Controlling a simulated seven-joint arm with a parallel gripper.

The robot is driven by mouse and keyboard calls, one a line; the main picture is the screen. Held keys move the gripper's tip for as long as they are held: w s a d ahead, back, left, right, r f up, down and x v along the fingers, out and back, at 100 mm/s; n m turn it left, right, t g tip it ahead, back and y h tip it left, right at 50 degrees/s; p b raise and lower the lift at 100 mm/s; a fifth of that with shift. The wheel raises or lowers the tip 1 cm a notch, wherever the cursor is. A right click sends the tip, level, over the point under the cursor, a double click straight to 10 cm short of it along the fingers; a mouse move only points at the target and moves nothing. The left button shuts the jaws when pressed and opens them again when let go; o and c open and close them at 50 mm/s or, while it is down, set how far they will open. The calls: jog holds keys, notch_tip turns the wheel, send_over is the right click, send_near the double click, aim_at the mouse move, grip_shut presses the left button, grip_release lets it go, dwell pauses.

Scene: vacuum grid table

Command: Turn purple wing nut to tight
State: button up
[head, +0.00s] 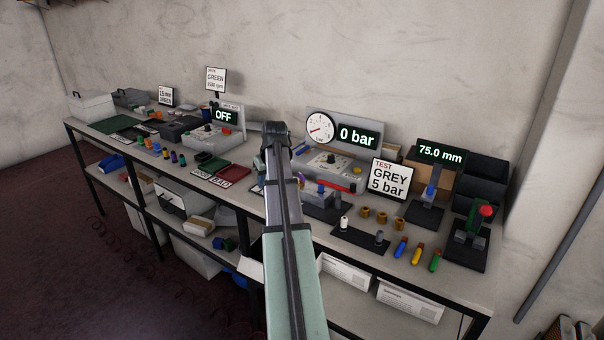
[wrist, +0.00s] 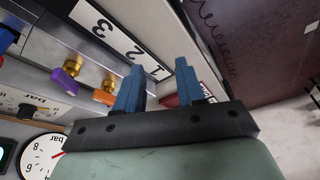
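The purple wing nut (wrist: 65,81) is at the left of the wrist view, beside a brass fitting (wrist: 72,65). A small purple part, probably this nut, shows beside my arm in the head view (head: 301,184). My gripper (wrist: 159,66) has two blue fingers set apart, with nothing visible between them. It is to the right of the purple wing nut and does not touch it. An orange wing nut (wrist: 102,97) lies between the purple one and the nearer finger. In the head view my arm hides much of the fixture.
A white plate numbered 1, 2 and 3 (wrist: 120,42) runs beside the wing nuts. A blue part (wrist: 7,38) is at the far left. The gauge (head: 320,128) and the 0 bar display (head: 358,137) stand behind.

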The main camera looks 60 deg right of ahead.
jog(key=m+h, duration=0.1)
send_near(301, 175)
jog(key=shift+t, duration=0.3)
jog(key=x, duration=0.8)
jog(key=shift+s+d+f, duration=0.1)
jog(key=shift+d+f, duration=0.1)
jog(key=shift+f, duration=0.1)
jog(key=shift+c, duration=0.4)
grip_shut()
